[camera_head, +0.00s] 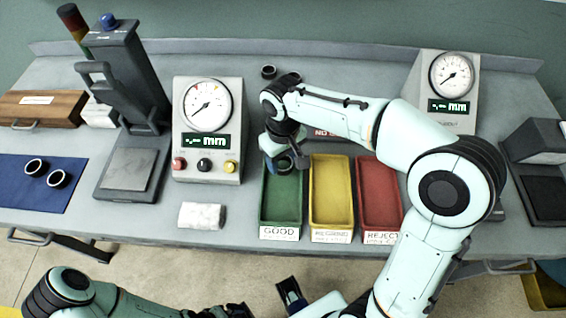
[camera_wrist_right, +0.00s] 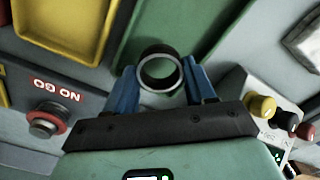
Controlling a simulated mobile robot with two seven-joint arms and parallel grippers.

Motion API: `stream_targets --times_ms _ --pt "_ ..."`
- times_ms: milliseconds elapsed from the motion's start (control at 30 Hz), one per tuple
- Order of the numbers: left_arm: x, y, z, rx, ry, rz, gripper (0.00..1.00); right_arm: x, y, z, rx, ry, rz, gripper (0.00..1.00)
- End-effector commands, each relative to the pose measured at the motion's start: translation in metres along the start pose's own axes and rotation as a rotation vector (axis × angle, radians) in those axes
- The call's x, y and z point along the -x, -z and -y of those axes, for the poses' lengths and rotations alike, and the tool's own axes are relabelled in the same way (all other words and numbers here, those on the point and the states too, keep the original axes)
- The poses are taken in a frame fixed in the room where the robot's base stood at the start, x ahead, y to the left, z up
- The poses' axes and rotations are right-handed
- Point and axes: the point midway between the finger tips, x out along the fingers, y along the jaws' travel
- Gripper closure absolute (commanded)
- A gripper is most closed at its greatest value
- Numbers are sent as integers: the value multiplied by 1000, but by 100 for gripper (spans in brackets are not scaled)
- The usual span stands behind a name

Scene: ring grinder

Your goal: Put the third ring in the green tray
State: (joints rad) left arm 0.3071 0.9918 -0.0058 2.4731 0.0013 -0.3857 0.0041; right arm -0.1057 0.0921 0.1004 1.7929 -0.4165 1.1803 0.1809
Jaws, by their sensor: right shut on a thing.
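My right gripper (camera_head: 283,164) is shut on a dark ring (camera_head: 284,166), which it holds over the far part of the green tray (camera_head: 281,212), labelled GOOD. In the right wrist view the ring (camera_wrist_right: 160,72) sits between the two blue fingers (camera_wrist_right: 161,88), with the green tray (camera_wrist_right: 185,32) behind it. Whether the ring touches the tray floor I cannot tell. Two more dark rings (camera_head: 35,166) (camera_head: 57,178) lie on the blue mat (camera_head: 30,193) at the left. Part of my left arm shows at the bottom edge; its gripper's opening is not clear.
A yellow tray (camera_head: 331,195) and a red tray (camera_head: 379,195) stand right of the green one. A gauge box (camera_head: 208,130) with buttons stands to its left, with a white cloth (camera_head: 202,215) in front. A dark ring (camera_head: 268,72) lies at the back. A second gauge (camera_head: 447,90) stands back right.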

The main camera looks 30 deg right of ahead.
Motion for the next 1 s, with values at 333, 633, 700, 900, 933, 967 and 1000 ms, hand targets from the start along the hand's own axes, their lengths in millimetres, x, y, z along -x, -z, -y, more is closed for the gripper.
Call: stream_targets --times_ms 333,633,700,900,933,967,1000 --pt "-3 0 1 0 0 1 0 -21 0 0 -1 0 -1 85" --pt "-6 0 2 1 1 2 0 -25 0 0 -1 0 0 35" --pt "-5 0 2 1 1 2 0 -25 0 0 -1 0 0 35" --pt "-5 0 2 1 1 2 0 -24 0 0 -1 0 0 35" --pt "-4 0 2 1 1 1 0 -23 0 0 -1 0 0 35" --pt "-3 0 1 0 0 1 0 -21 0 0 -1 0 -1 35" --pt "-2 0 1 0 0 1 0 -17 0 0 -1 0 -2 35"
